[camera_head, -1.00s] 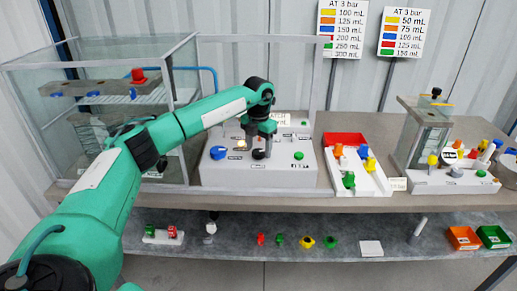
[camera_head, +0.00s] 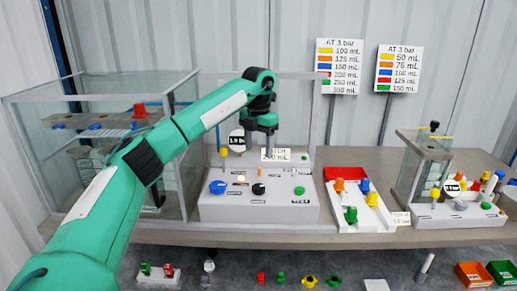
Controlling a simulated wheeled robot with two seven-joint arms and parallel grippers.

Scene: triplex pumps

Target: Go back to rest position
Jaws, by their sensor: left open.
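My left gripper (camera_head: 261,148) hangs fingers down from the green arm that comes in from the left. It is open and nothing shows between its fingers. It is above the white control box (camera_head: 225,208), apart from the knobs on its top. The box carries a blue knob (camera_head: 217,187), a black knob (camera_head: 258,188) and a green knob (camera_head: 299,190). A round gauge (camera_head: 237,141) stands behind, left of the gripper. My right gripper is out of view.
A glass enclosure (camera_head: 155,200) stands left of the box, beside my arm. A white tray (camera_head: 345,222) with coloured parts and a second pump unit (camera_head: 440,211) stand to the right. Small parts lie on the lower shelf (camera_head: 220,262). Two volume signs (camera_head: 338,66) (camera_head: 398,69) stand behind.

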